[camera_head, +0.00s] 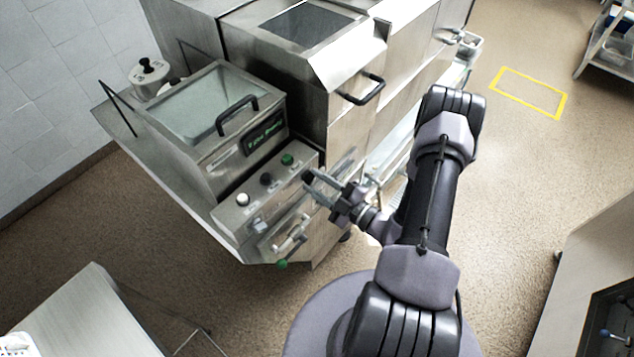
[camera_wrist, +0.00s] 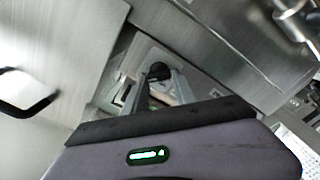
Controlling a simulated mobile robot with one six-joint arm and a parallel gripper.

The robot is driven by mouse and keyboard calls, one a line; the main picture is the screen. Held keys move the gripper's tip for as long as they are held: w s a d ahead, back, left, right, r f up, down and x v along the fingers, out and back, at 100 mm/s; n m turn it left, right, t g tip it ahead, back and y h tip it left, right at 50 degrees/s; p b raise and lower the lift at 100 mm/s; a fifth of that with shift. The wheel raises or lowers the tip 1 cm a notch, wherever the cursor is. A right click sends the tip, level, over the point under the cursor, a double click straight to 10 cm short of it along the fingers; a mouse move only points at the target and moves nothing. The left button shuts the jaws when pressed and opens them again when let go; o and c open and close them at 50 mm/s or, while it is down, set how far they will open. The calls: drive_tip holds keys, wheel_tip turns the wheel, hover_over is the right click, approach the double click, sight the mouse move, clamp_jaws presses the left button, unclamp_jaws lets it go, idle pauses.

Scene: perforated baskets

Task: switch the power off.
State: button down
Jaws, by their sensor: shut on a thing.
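The metal machine has a sloped control panel (camera_head: 228,218) with a white knob (camera_head: 243,199), a dark knob (camera_head: 266,179) and a green knob (camera_head: 288,159). My gripper (camera_head: 310,182) is at the right end of this panel, to the right of the knobs. In the wrist view a black knob (camera_wrist: 158,71) on a light grey plate shows just beyond my gripper.
A glass-lidded chamber (camera_head: 190,105) with a black handle stands behind the panel. A green-tipped lever (camera_head: 282,264) sticks out at the panel's front. A taller steel unit (camera_head: 350,75) stands at the upper right. A steel table (camera_head: 85,315) is at the lower left.

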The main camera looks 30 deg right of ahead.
drive_tip(key=n+b, duration=0.1)
drive_tip(key=n, duration=0.3)
drive_tip(key=shift+f, duration=0.15)
drive_tip(key=n+b, duration=0.1)
drive_tip(key=n, duration=0.3)
drive_tip(key=shift+a+f+n, duration=0.1)
drive_tip(key=shift+f+n, duration=0.05)
drive_tip(key=shift+n, duration=0.25)
drive_tip(key=n+b, duration=0.2)
drive_tip(key=n, duration=0.3)
drive_tip(key=shift+f, duration=0.15)
drive_tip(key=shift+n+b, duration=1.05)
drive_tip(key=shift+n, duration=0.95)
drive_tip(key=c, duration=1)
unclamp_jaws()
